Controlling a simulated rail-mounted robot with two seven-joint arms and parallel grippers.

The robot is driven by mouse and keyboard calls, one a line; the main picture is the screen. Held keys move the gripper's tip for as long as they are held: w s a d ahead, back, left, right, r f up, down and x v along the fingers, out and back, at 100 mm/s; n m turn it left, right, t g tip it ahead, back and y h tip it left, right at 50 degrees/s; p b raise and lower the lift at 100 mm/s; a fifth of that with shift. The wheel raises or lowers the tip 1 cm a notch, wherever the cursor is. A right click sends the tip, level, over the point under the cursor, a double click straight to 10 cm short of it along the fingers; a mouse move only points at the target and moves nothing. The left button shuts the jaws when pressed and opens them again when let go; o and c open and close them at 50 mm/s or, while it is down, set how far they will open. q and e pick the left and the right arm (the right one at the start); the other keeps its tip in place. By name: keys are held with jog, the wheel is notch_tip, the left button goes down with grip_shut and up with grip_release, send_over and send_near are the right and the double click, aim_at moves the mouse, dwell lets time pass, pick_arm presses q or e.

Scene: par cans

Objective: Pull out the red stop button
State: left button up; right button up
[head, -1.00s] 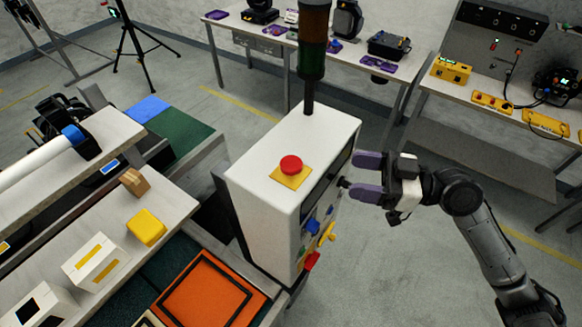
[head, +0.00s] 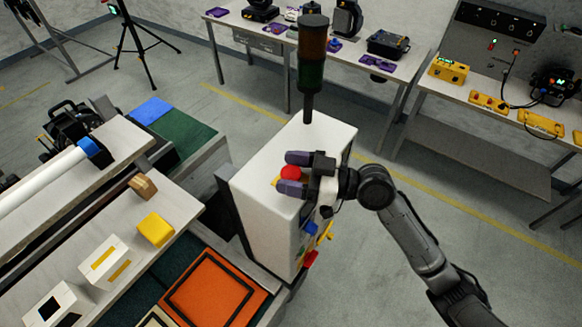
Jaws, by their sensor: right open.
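The red stop button (head: 291,172) sits on a yellow plate (head: 276,181) on top of the white control cabinet (head: 262,205). My right gripper (head: 292,173) is open, with one purple-tipped finger behind the button and one in front of it. The button shows between the two fingers. I cannot tell whether the fingers touch it. Much of the yellow plate is hidden by the gripper. My left gripper is not in view.
A dark signal tower (head: 311,65) stands at the back of the cabinet top. A shelf with a yellow block (head: 155,230) and white boxes is on the left. Open floor is on the right.

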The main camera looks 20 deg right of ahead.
jog(key=shift+c, duration=0.3)
jog(key=c, duration=0.3)
grip_shut()
jog(key=shift+r, duration=0.7)
grip_release()
jog(key=o, duration=0.4)
jog(key=shift+c, duration=0.2)
jog(key=shift+f, duration=0.1)
